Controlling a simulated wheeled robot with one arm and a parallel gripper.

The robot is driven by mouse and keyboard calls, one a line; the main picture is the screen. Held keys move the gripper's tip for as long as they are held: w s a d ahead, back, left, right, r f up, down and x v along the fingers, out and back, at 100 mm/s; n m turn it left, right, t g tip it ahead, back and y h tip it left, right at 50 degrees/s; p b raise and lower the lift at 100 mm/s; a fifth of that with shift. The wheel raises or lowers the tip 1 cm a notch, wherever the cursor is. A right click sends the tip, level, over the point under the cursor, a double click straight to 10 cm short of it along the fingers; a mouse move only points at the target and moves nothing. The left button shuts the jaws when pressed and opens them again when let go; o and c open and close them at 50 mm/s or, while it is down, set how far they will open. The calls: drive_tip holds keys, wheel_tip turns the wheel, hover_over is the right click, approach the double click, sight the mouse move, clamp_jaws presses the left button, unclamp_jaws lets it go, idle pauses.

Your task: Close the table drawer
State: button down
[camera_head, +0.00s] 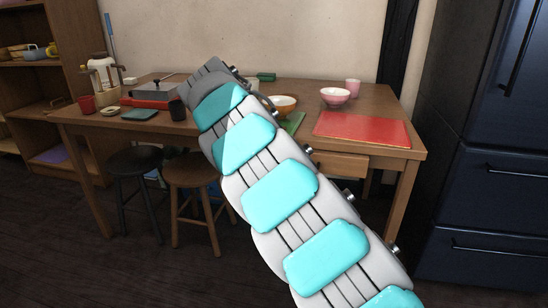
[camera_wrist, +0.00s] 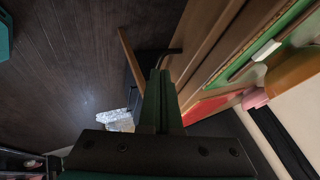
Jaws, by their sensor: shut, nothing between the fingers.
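The wooden table (camera_head: 382,100) stands against the wall. Its drawer (camera_head: 343,166) shows as a light wooden piece under the right part of the tabletop, beside my arm; it appears to stand out a little from the table, though my arm hides part of it. In the wrist view, a thin brown panel (camera_wrist: 129,57), which looks like the drawer front, stands apart from the table edge, left of the fingers. My gripper (camera_wrist: 160,76) is shut and empty, close to that panel and the table edge; contact is unclear. In the head view my arm hides the gripper.
A red board (camera_head: 362,129), a pink-and-white bowl (camera_head: 335,97) and a pink cup (camera_head: 352,87) are on the tabletop. Two stools (camera_head: 190,172) (camera_head: 135,163) stand at the front left. A dark fridge (camera_head: 490,170) is at right. Floor in front is clear.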

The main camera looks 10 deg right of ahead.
drive_tip(key=c, duration=1.6)
unclamp_jaws()
drive_tip(key=v, duration=0.7)
drive_tip(key=shift+s+a+r, duration=0.1)
drive_tip(key=shift+a+r, duration=0.1)
drive_tip(key=shift+r, duration=0.1)
drive_tip(key=c, duration=1.4)
unclamp_jaws()
drive_tip(key=shift+o, duration=0.9)
drive_tip(key=d+f+n+h+b, duration=0.1)
drive_tip(key=d+f+n+h, duration=0.2)
drive_tip(key=f+n, duration=0.3)
wheel_tip(320, 180, down, 3)
drive_tip(key=shift+r+n+g+h, duration=0.1)
drive_tip(key=shift+n+g+h, duration=0.25)
drive_tip(key=shift+h, duration=0.35)
drive_tip(key=w+d+f+n+t+h, duration=0.1)
drive_tip(key=d+n+h, duration=0.1)
drive_tip(key=n, duration=0.3)
drive_tip(key=w+d+f+n+t+h+b, duration=0.1)
drive_tip(key=d+n+t+h, duration=0.1)
drive_tip(key=d+n, duration=0.2)
drive_tip(key=w+d+f+n+t+h+b, duration=0.1)
drive_tip(key=d+f+n+t+h, duration=0.1)
drive_tip(key=n, duration=0.6)
drive_tip(key=shift+w+d+h, duration=0.35)
drive_tip(key=shift+d+h, duration=0.25)
clamp_jaws()
